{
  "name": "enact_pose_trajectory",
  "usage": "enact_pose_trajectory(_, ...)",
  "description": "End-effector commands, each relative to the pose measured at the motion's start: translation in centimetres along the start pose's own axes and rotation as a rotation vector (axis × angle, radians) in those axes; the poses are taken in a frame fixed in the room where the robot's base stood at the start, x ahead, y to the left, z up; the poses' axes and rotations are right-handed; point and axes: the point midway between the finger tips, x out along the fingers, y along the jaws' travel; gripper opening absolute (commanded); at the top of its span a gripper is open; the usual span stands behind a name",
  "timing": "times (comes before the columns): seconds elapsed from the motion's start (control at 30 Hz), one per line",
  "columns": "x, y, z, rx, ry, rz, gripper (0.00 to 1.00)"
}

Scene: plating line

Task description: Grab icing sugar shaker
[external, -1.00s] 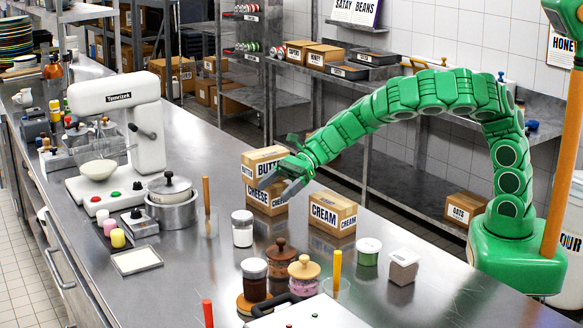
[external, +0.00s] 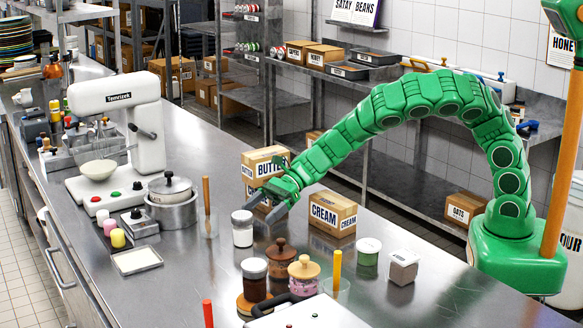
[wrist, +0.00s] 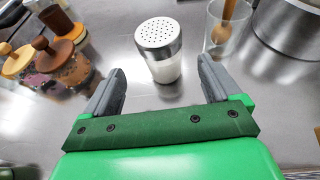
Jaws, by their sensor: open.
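The icing sugar shaker (external: 242,229) is a clear jar of white powder with a perforated metal lid. It stands upright on the steel counter. In the wrist view the shaker (wrist: 159,50) is ahead of my gripper (wrist: 160,88), roughly centred between the two grey fingers and just beyond their tips. In the external view my green gripper (external: 258,209) reaches in from the right, its fingers open and close to the shaker's upper right. Nothing is held.
A glass with a wooden tool (wrist: 228,32) and a steel pot (wrist: 290,25) stand right of the shaker in the wrist view. Wooden-lidded jars (wrist: 52,55) are at left. Butter (external: 264,162) and cream (external: 332,213) boxes are near my arm.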

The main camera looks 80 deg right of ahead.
Motion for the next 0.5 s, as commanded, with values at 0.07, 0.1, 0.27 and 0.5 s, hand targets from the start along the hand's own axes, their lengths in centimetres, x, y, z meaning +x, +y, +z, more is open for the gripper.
enact_pose_trajectory(0.07, 0.5, 0.0, 0.0, 0.001, -0.001, 0.001, 0.91)
enact_pose_trajectory(0.1, 0.6, 0.0, -0.1, 0.001, 0.000, 0.001, 0.91)
enact_pose_trajectory(0.27, 1.0, -0.1, -0.1, 0.002, 0.000, -0.001, 0.91)
enact_pose_trajectory(0.5, 2.7, 0.0, -0.2, 0.004, 0.000, 0.001, 0.91)
